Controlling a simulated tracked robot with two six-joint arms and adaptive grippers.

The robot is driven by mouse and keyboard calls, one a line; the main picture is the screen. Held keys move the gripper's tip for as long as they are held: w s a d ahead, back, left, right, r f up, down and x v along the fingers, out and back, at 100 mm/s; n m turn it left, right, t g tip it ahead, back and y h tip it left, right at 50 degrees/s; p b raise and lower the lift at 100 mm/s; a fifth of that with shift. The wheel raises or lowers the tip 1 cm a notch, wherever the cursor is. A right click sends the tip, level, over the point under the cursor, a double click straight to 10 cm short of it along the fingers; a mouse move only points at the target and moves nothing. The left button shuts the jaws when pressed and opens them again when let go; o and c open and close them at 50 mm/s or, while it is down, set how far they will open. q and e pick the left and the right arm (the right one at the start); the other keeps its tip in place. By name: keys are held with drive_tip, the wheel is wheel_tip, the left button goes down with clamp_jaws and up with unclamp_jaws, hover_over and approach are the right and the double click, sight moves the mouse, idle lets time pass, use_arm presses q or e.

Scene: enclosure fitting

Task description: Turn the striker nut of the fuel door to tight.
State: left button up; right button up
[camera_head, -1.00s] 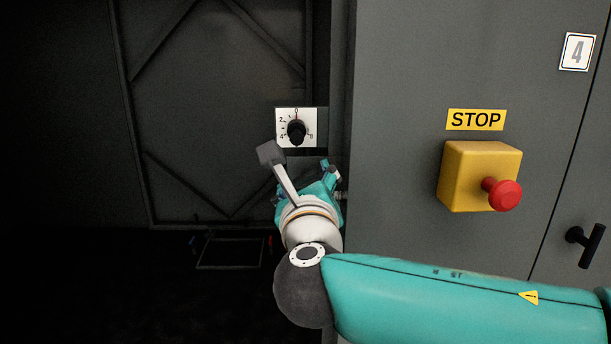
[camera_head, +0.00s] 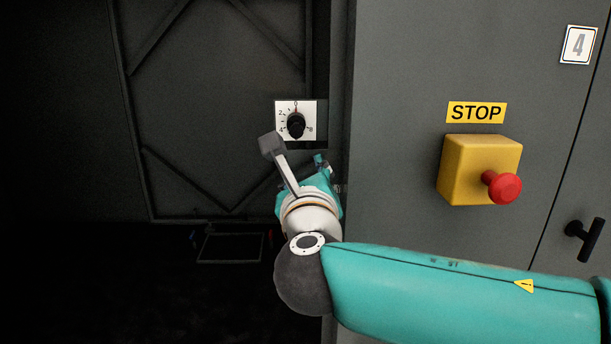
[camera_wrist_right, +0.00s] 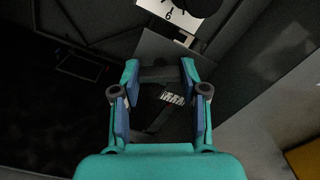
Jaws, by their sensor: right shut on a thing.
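My right gripper (camera_head: 328,174) is at the edge of the grey cabinet, just below the dial plate, mostly hidden behind my own wrist. In the right wrist view its two blue-padded fingers (camera_wrist_right: 160,76) are shut on a dark part between them, which I take to be the striker nut. A dark piece with pale, thread-like ridges, seemingly the striker (camera_wrist_right: 172,98), shows between the fingers. The nut's outline and how tight it is cannot be made out. The dark braced panel at the left, possibly the fuel door (camera_head: 215,105), stands behind. My left gripper is not in view.
A white dial plate with a black knob (camera_head: 296,124) is just above the gripper. A yellow box with a red stop button (camera_head: 502,187) projects from the cabinet front above my right forearm. A black handle (camera_head: 585,240) is at far right.

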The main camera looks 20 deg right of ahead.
drive_tip(key=shift+a+f+m+b, duration=0.1)
drive_tip(key=shift+f+m+b, duration=0.15)
drive_tip(key=shift+m+b, duration=1.1)
drive_tip(key=m+b, duration=1.3)
drive_tip(key=m, duration=0.8)
drive_tip(key=shift+b, duration=0.3)
drive_tip(key=shift+w, duration=0.1)
drive_tip(key=o, duration=1.1)
drive_tip(key=shift+r, duration=0.1)
drive_tip(key=shift+o, duration=0.2)
drive_tip(key=shift+r, duration=0.1)
